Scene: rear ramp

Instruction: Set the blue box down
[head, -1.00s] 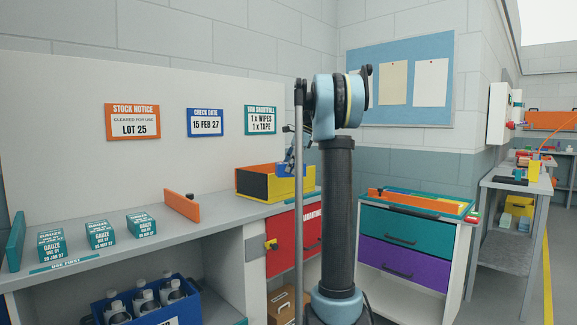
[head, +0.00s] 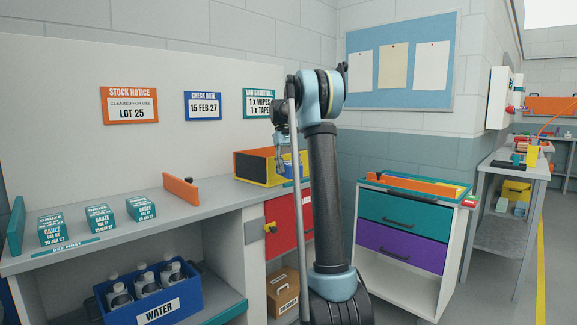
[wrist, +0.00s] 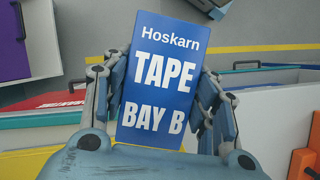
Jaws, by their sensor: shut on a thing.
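The blue box (wrist: 160,92), lettered "Hoskarn TAPE BAY B", fills the middle of the wrist view. My gripper (wrist: 155,78) is shut on it, with one finger along each side. In the head view my gripper (head: 283,150) is beside the yellow, orange and black bin (head: 257,168) on the grey counter (head: 215,200). A blue patch under it, at the bin's right end, looks like the box, partly hidden by my arm. I cannot tell whether the box touches anything beneath it.
Several gauze cartons (head: 99,219) and an orange divider (head: 181,190) stand on the counter to the left. A teal and purple drawer cabinet (head: 400,245) with an orange strip on top stands right. Bare counter lies between divider and bin.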

